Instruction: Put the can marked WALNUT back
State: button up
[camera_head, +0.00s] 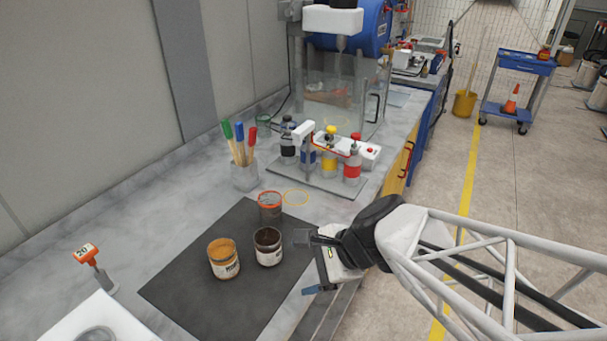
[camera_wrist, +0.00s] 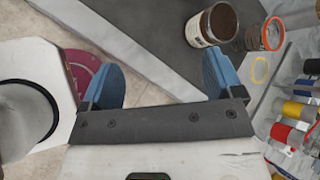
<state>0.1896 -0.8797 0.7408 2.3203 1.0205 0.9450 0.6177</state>
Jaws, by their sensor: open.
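One has an ochre top (camera_head: 223,250) and a label. A dark brown can (camera_head: 268,246) with a pale label stands to its right, and also shows in the wrist view (camera_wrist: 205,33). I cannot read which label says WALNUT. A thin yellow ring (camera_head: 297,198) lies on the bench beside the rimmed can. My gripper (camera_wrist: 164,78) is open and empty, over the bench's front edge, right of the dark brown can and apart from it.
A pen holder (camera_head: 244,176) and a tray of bottles (camera_head: 330,180) stand behind the mat. A glass-sided mixer (camera_head: 340,90) is farther back. An orange-tagged stand (camera_head: 90,262) and a white device (camera_head: 105,320) are at the front left. Open floor lies right of the bench.

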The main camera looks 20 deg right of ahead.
jog(key=s+d+r+n+g+h, duration=0.1)
jog(key=s+d+r+n+h, duration=0.1)
jog(key=n, duration=0.6)
jog(key=s+d+r+n+g+h, duration=0.1)
jog(key=s+d+r+n+h, duration=0.1)
jog(key=d+r+n+h, duration=0.2)
notch_tip(320, 180, up, 4)
jog(key=n+h, duration=0.2)
jog(key=n, duration=0.2)
jog(key=shift+s+d, duration=0.15)
jog(key=shift+s, duration=0.1)
